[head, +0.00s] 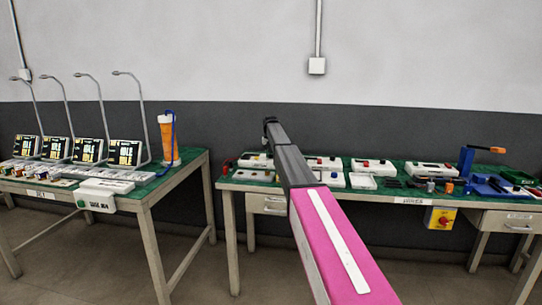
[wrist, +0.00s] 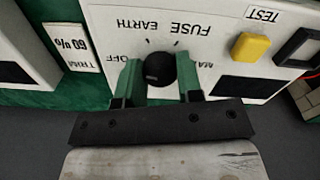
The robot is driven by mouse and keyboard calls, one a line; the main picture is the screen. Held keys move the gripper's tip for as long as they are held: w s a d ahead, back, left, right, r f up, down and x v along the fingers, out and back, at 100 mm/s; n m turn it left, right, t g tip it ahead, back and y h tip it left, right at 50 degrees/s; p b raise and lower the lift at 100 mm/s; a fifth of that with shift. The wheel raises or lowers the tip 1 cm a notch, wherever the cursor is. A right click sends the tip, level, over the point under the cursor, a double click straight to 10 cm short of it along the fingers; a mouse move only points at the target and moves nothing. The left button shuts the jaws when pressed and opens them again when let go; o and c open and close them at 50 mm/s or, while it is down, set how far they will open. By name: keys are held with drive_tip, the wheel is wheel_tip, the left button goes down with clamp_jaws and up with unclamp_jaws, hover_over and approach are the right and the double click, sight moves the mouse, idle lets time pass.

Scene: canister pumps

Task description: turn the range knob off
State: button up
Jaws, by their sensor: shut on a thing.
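The range knob (wrist: 158,69) is a round black knob on a white panel in the wrist view. The knob's pointer is too dark to read. In the head view my arm reaches over the right bench, and the gripper and knob cannot be made out.
A yellow button (wrist: 251,47) beside a TEST label sits right of the knob. In the head view, several white instruments (head: 373,166) and a blue stand (head: 466,160) fill the right bench; a left bench (head: 150,190) holds monitors.

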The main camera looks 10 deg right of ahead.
drive_tip(key=shift+n, duration=1.1)
drive_tip(key=o, duration=0.9)
drive_tip(key=shift+r, duration=0.1)
wheel_tip(320, 180, up, 11)
drive_tip(key=shift+a+f, duration=0.1)
drive_tip(key=shift+f, duration=0.05)
drive_tip(key=shift+s, duration=0.1)
